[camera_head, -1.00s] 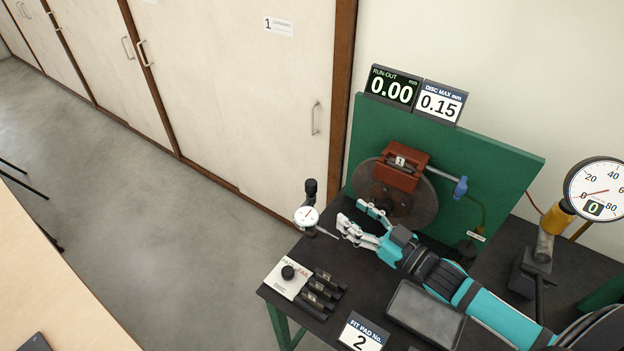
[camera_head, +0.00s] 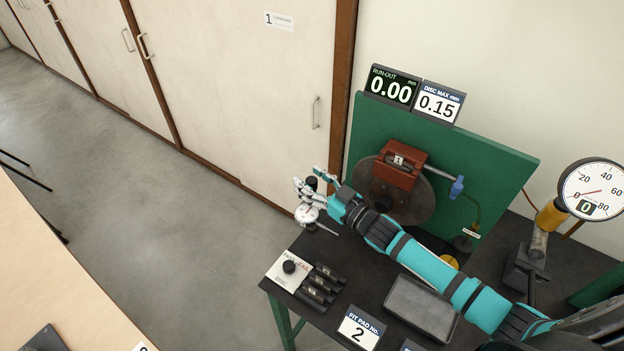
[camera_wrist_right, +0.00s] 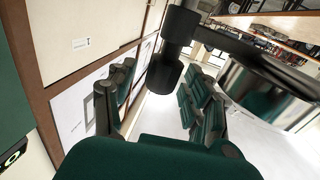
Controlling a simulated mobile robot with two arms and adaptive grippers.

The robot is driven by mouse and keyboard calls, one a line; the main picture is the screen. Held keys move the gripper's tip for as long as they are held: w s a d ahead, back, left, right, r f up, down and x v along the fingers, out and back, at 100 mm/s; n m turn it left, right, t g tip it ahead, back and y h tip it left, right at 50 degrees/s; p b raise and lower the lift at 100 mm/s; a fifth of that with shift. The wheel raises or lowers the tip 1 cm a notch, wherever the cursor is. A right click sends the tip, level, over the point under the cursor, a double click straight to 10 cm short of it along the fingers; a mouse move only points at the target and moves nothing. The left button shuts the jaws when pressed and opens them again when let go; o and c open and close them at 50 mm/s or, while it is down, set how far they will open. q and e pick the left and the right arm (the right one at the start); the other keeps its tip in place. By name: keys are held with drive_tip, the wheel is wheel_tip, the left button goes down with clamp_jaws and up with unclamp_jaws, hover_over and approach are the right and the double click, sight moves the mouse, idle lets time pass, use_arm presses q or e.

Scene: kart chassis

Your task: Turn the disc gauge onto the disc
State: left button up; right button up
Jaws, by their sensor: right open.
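The disc gauge (camera_head: 306,214) has a round white dial and a black knob (camera_head: 311,184) on top, and stands at the table's left edge with its thin probe pointing right. The brown-grey disc (camera_head: 418,203) stands upright before a green panel, with a red caliper (camera_head: 397,163) over its top. My right gripper (camera_head: 309,178) is open at the gauge's black upper part, its fingers around or beside it. In the right wrist view the black knob (camera_wrist_right: 165,78) hangs between the spread fingers, and the silver gauge body (camera_wrist_right: 268,92) is at right. My left gripper is out of view.
The run-out display (camera_head: 391,87) reads 0.00, beside a card reading DISC MAX 0.15. A pressure dial (camera_head: 592,190) stands at right.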

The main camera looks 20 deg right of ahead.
clamp_jaws()
drive_tip(key=shift+w+f, duration=0.1)
idle(0.4)
